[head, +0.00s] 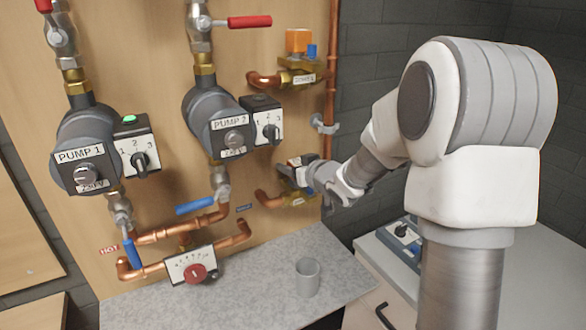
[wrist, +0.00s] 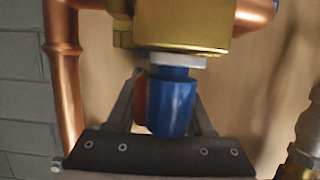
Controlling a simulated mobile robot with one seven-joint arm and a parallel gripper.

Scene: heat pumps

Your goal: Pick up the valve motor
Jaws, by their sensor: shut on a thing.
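In the wrist view, the valve motor (wrist: 141,92) shows as a sliver of orange between the fingers of my gripper (wrist: 165,98). A blue cylinder (wrist: 172,106) with a white collar stands nearer the camera and hides most of it. Both are at the brass valve body (wrist: 180,25). My gripper is shut on the motor, with one finger to each side. In the head view, my gripper (head: 292,174) is at the lower zone valve (head: 297,199), and its fingers largely cover the motor there.
A similar valve with an orange block (head: 298,41) is above. A vertical copper pipe (head: 331,80) runs close by on the right. Pump 2 (head: 218,120) and a blue lever (head: 195,208) are to the left. A grey cup (head: 307,278) stands on the counter (head: 250,295) below.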

